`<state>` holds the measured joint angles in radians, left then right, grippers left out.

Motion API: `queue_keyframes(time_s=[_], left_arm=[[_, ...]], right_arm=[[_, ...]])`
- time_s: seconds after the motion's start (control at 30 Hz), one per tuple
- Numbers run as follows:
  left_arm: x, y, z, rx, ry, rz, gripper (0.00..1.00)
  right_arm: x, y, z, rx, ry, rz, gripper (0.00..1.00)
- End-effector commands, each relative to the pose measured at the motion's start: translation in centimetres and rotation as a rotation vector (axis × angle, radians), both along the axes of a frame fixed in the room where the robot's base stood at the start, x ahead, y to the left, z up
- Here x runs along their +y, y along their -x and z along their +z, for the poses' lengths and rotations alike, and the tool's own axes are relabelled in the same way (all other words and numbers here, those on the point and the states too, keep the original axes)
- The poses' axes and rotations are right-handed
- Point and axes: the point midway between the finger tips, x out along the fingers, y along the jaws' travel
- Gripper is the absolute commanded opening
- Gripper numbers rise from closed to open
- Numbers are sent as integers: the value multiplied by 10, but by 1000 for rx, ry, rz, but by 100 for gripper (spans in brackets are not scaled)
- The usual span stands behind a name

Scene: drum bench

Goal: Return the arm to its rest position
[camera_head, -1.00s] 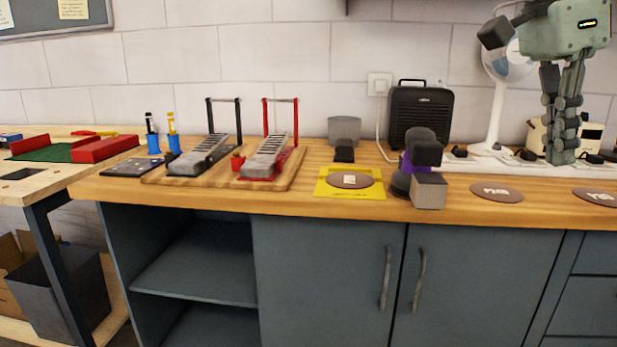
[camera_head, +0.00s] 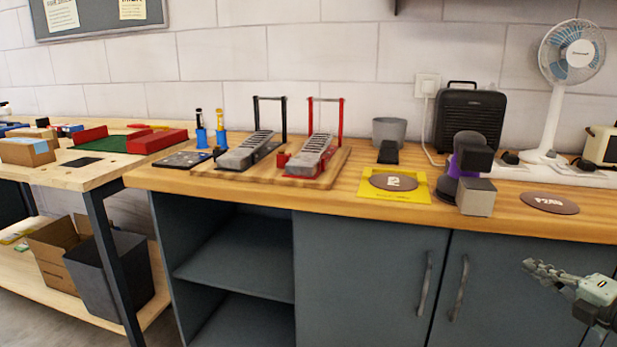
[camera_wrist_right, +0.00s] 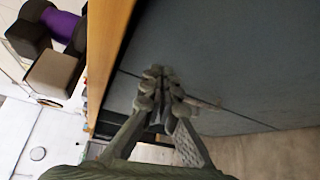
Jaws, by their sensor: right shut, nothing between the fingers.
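My right gripper (camera_head: 548,268) is at the lower right of the head view, below the bench top and in front of the grey cabinet doors. Its fingers are together with nothing between them, pointing left. In the right wrist view the closed fingers (camera_wrist_right: 162,92) show against the cabinet front, apart from the wooden bench edge. My left gripper is in neither view.
The wooden bench (camera_head: 330,200) holds a black pedal (camera_head: 246,150), a red pedal (camera_head: 309,155), a yellow mat (camera_head: 420,190) and a grey block (camera_head: 476,197). A fan (camera_head: 571,52) stands at the back right. Door handles (camera_head: 425,284) stick out left of my gripper.

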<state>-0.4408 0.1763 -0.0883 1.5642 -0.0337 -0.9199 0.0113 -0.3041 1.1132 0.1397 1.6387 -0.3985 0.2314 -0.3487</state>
Motion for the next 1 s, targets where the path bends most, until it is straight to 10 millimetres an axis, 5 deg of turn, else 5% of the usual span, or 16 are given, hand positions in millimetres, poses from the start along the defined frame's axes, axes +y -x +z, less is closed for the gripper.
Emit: queue_keyframes(time_s=[0.1,0.27,0.47,0.6,0.8,1.0], left_arm=[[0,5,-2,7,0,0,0],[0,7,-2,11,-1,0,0],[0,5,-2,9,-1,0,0],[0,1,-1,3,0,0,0],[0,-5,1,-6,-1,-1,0],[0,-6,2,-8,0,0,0]], right_arm=[[-20,23,-91,107,-253,-254,0],[-20,70,-204,263,-519,-551,0],[25,147,-328,481,-782,-871,0],[81,207,-397,649,-930,-1076,0],[167,282,-457,869,-1067,-1303,0],[214,317,-475,984,-1116,-1407,0]])
